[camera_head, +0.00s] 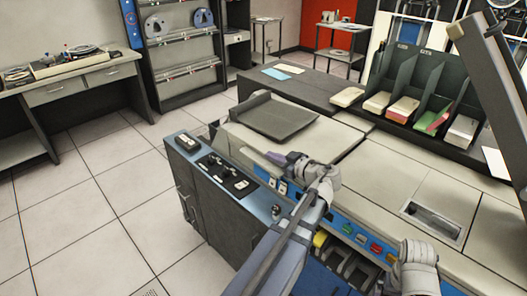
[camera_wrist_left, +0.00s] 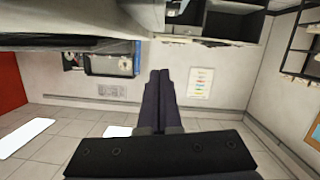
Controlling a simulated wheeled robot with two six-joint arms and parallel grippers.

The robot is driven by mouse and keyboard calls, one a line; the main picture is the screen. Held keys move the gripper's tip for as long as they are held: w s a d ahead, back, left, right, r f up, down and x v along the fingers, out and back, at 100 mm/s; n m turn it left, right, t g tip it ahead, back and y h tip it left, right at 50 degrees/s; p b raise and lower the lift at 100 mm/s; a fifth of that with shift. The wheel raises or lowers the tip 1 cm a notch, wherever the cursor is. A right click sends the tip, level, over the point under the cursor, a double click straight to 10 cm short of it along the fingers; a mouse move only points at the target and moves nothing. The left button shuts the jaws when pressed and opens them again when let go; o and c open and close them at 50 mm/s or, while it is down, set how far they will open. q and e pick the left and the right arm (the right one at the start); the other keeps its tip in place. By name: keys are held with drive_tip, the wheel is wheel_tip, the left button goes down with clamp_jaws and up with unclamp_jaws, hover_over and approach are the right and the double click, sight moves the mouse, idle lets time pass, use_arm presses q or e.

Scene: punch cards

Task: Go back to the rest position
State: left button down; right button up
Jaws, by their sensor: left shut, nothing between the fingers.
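My left gripper (camera_head: 274,157) is above the near left part of the light grey machine top. Its dark fingers are shut, and they show pressed together with nothing between them in the left wrist view (camera_wrist_left: 160,74). They point to the left in the head view. The dark flat tray (camera_head: 268,116) on the machine top lies beyond the gripper, apart from it. My right gripper does not show in either view. A light joint of my arm shows at the lower right of the head view.
The blue control panel (camera_head: 348,230) with coloured buttons runs below my left arm. A dark rack (camera_head: 414,76) with card stacks in its slots stands at the back right. A desk (camera_head: 75,81) stands at the far left. The tiled floor (camera_head: 95,190) at left is clear.

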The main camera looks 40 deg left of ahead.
use_arm(q)
drive_tip(key=v, duration=0.3)
drive_tip(key=shift+w+d+r, duration=0.1)
drive_tip(key=shift+d, duration=0.25)
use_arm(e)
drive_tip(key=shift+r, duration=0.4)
use_arm(q)
drive_tip(key=s+d+f+m+g+h+p, duration=0.1)
drive_tip(key=s+d+f+m+h+p, duration=0.1)
drive_tip(key=d+m, duration=0.5)
drive_tip(key=s+d+f+m+g+h+p, duration=0.1)
drive_tip(key=s+d+f+m+h, duration=0.4)
drive_tip(key=d, duration=1)
drive_tip(key=s+d+f+m+g+h+p, duration=0.1)
drive_tip(key=s+d+f+m+h+p, duration=0.2)
drive_tip(key=s+d+m+h, duration=0.4)
drive_tip(key=d+m+p, duration=0.1)
drive_tip(key=d+m, duration=0.1)
drive_tip(key=d, duration=0.2)
drive_tip(key=shift+s+f+m, duration=0.15)
drive_tip(key=shift+f+m, duration=0.05)
drive_tip(key=shift+m, duration=0.1)
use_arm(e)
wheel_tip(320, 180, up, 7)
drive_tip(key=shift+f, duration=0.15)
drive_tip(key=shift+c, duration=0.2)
